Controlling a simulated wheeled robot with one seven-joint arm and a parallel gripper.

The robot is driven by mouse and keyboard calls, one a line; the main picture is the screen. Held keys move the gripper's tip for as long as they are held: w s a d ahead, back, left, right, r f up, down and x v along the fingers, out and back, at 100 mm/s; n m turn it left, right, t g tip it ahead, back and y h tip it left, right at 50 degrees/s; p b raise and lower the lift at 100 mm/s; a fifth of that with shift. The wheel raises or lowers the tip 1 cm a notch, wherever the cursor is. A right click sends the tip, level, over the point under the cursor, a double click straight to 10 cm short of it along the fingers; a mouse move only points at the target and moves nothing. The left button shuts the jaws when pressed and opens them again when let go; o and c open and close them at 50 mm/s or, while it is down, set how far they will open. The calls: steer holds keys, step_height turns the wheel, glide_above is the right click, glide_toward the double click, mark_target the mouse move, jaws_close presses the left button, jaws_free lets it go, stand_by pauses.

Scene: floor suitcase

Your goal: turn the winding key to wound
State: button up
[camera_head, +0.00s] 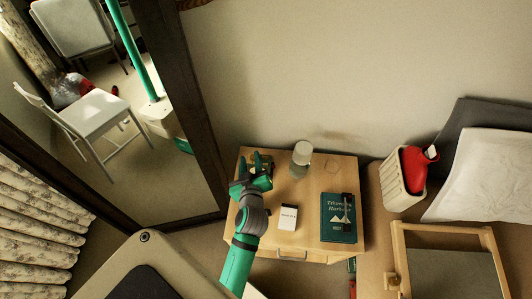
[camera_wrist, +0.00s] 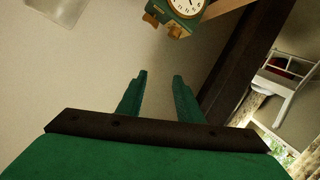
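A green clock (camera_wrist: 186,8) with a white round face and brass-coloured knobs is cut off by the top edge of the wrist view, where it appears tilted. In the head view my gripper (camera_head: 257,164) is at the back left of the nightstand (camera_head: 275,235). There, I cannot clearly tell the clock from my gripper.
A jar (camera_head: 301,160), a white box (camera_head: 288,217) and a teal book (camera_head: 339,217) are on the nightstand. A large dark-framed mirror (camera_head: 190,110) stands at left. The nightstand's middle has some free room.

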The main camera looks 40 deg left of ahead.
steer(key=w+a+r+n+g+y, duration=0.2)
steer(key=a+n+g, duration=0.2)
steer(key=a+n, duration=0.4)
steer(key=n+g+h, duration=0.6)
steer(key=n+h, duration=0.6)
steer(key=n, duration=1)
glide_toward(266, 156)
steer(key=f, duration=0.8)
steer(key=shift+d, duration=0.25)
steer(key=shift+m, duration=0.3)
steer(key=c, duration=0.8)
